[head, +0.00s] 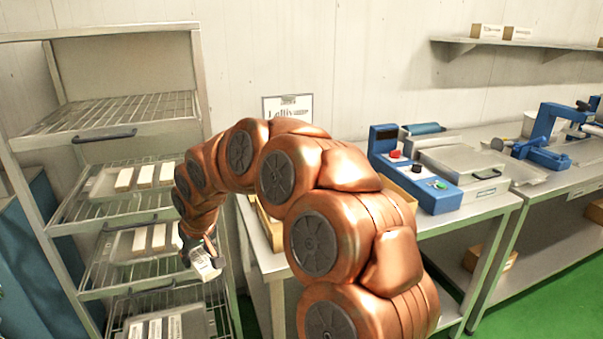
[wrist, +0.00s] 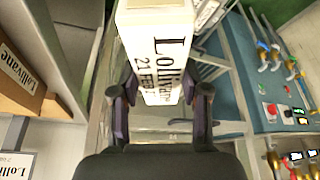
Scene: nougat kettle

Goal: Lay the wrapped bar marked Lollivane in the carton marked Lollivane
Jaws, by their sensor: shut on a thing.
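My gripper (head: 205,252) is shut on a white wrapped bar (head: 207,268), in front of the rack in the head view. In the wrist view the bar (wrist: 158,50) stands between the two fingers of my gripper (wrist: 158,95), and its label reads Lollivane, 21 FEB. A brown carton (wrist: 45,104) with a Lollivane label shows at the left of the wrist view, apart from the bar. In the head view my arm hides most of a carton (head: 262,222) on the bench, below a sign (head: 287,108) whose visible letters begin "Lolli".
A wire rack (head: 110,128) at the left holds trays of white bars (head: 145,175). The steel bench (head: 480,205) to the right bears a blue machine (head: 425,185) with a red button. A wall shelf (head: 515,43) holds small boxes. Green floor shows below.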

